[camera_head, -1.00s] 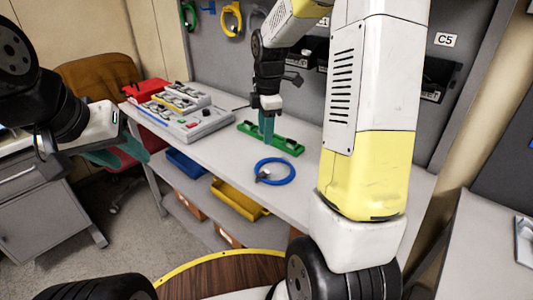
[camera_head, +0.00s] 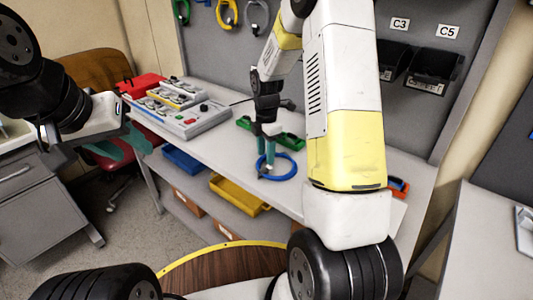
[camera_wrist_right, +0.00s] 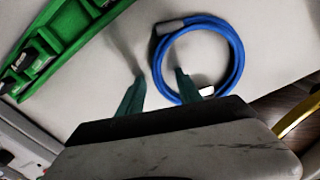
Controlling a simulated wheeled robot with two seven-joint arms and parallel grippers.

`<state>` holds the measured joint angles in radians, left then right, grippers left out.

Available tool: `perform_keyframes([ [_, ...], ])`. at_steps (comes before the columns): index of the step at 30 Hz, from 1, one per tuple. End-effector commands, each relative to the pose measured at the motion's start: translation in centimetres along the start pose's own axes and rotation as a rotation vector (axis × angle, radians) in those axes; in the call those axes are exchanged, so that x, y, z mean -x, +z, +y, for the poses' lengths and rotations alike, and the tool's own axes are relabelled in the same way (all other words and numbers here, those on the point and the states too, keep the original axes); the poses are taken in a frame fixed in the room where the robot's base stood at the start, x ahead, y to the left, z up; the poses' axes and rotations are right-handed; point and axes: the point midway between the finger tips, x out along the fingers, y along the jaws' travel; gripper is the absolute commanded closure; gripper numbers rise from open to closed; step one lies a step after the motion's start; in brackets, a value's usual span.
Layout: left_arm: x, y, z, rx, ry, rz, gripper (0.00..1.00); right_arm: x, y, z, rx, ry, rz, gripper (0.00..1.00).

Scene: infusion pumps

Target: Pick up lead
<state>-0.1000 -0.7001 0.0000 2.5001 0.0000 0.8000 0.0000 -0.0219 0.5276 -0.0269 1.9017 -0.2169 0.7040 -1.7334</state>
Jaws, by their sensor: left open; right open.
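A coiled blue lead (camera_head: 291,167) lies on the white workbench near its front edge. It also shows in the right wrist view (camera_wrist_right: 238,52), with a grey connector and a white-tipped end. My right gripper (camera_head: 266,160) is open and points down at the left side of the coil. In the right wrist view its green fingers (camera_wrist_right: 158,85) are spread, one outside the ring and one overlapping the ring's inside. Whether they touch the lead I cannot tell. My left gripper (camera_head: 128,147) is open and empty, out to the left, away from the bench.
A green holder (camera_head: 291,141) lies just behind the lead. A grey device panel (camera_head: 195,119) and a red box (camera_head: 140,84) stand at the bench's left. Blue (camera_head: 183,161) and yellow (camera_head: 238,195) trays sit on the shelf below. Black bins (camera_head: 434,69) hang at right.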

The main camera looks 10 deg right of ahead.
Motion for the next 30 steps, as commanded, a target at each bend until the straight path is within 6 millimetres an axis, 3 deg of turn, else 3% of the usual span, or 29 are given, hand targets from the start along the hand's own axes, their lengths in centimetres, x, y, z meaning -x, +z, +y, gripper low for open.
perform_keyframes([
  [5, 0.0, 0.0, 0.0, 0.0, 0.0, 0.0, 0.58, 0.0, 0.0, 0.0, 0.0, 0.001, 0.0, 0.59],
  [9, 0.0, 0.0, 0.0, 0.0, 0.0, 0.0, 0.58, 0.0, 0.0, 0.0, 0.0, 0.001, 0.0, 0.86],
  [12, 0.0, 0.0, 0.0, 0.0, 0.0, 0.0, 0.58, 0.1, 0.0, 0.0, 0.0, 0.001, 0.0, 1.0],
  [24, 0.0, 0.0, 0.0, 0.0, 0.0, 0.0, 0.58, 0.2, 0.0, 0.1, 0.0, 0.002, 0.0, 1.0],
  [30, 0.0, 0.0, 0.0, 0.0, 0.0, 0.0, 0.58, 1.6, 0.0, 0.1, -0.001, 0.004, -0.001, 1.0],
])
